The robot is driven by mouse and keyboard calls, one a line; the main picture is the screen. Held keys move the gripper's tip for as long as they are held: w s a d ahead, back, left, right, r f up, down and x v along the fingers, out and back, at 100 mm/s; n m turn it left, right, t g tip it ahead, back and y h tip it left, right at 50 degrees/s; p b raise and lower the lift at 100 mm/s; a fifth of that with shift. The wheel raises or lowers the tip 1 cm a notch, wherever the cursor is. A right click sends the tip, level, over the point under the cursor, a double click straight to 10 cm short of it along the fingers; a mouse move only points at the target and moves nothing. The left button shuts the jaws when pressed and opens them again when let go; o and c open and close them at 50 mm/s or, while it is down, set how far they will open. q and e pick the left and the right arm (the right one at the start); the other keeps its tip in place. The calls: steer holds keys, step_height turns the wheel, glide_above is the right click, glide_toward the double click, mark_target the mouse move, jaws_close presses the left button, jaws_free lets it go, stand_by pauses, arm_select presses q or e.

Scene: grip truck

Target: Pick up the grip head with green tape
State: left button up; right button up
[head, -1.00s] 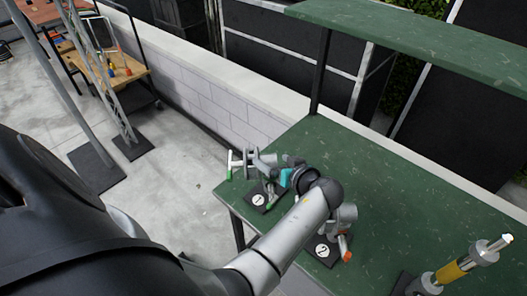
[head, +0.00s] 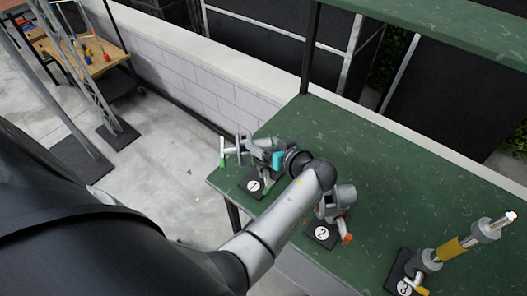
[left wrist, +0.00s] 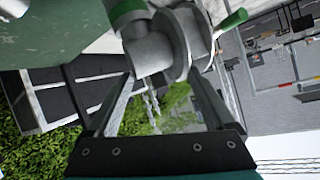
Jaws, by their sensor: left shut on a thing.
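The grip head with green tape (head: 229,152) is a grey metal clamp at the left end of the green table, above the black plate marked 1 (head: 252,187). In the left wrist view the grip head (left wrist: 160,48) shows round grey discs, a green band and a green-tipped handle. It sits between the two fingers of my left gripper (head: 248,150). The gripper, also in the left wrist view (left wrist: 165,75), is shut on it. My right gripper is not in view.
A grip head with orange tape (head: 343,198) stands at plate 2 (head: 322,233), close beside my left arm. A yellow-banded one (head: 452,249) stands at plate 3 (head: 402,286). A raised green shelf (head: 450,30) overhangs the back. The table (head: 400,180) is clear in the middle.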

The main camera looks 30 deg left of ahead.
arm_select(q)
jaws_close()
steer(key=shift+a+r, duration=0.1)
stand_by(0.3)
